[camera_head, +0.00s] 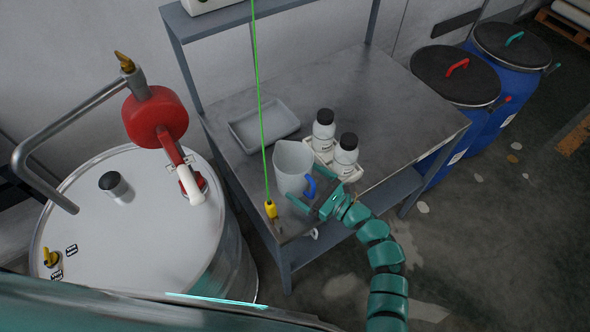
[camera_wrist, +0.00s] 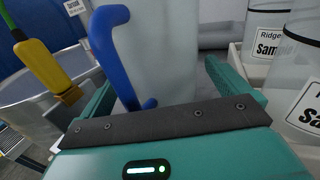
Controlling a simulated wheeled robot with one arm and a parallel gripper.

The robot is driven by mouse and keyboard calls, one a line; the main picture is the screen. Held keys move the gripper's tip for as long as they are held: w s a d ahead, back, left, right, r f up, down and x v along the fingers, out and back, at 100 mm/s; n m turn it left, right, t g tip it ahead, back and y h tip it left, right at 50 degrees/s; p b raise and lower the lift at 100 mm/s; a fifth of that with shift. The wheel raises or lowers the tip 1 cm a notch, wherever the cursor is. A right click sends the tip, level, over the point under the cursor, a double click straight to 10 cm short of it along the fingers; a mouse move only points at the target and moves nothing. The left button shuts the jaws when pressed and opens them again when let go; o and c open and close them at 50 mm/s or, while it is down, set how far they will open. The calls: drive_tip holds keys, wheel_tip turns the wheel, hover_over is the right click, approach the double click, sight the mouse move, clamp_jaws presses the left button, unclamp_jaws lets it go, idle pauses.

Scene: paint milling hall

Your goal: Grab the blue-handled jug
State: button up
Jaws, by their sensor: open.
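The jug (camera_head: 291,165) is a pale translucent vessel with a blue handle (camera_head: 309,187), standing upright near the front of the grey metal table. My gripper (camera_head: 316,196) is at the table's front edge, on the handle side of the jug. In the wrist view the jug body (camera_wrist: 160,50) and its blue handle (camera_wrist: 115,55) show between my two teal fingers (camera_wrist: 158,85), the handle nearer the left finger. The fingers are apart and open. I cannot tell whether either touches the jug.
Two white sample bottles (camera_head: 345,153) stand in a white rack (camera_head: 322,160) close right of the jug. A grey tray (camera_head: 263,124) lies behind. A yellow clamp (camera_head: 271,209) on a green cable is left of the gripper. A large drum (camera_head: 140,240) stands left; blue barrels (camera_head: 487,119) stand right.

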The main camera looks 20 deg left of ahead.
drive_tip(key=shift+w+a+r, duration=0.2)
drive_tip(key=shift+a, duration=0.25)
drive_tip(key=shift+a+f, duration=0.2)
drive_tip(key=shift+a, duration=0.1)
drive_tip(key=c, duration=0.7)
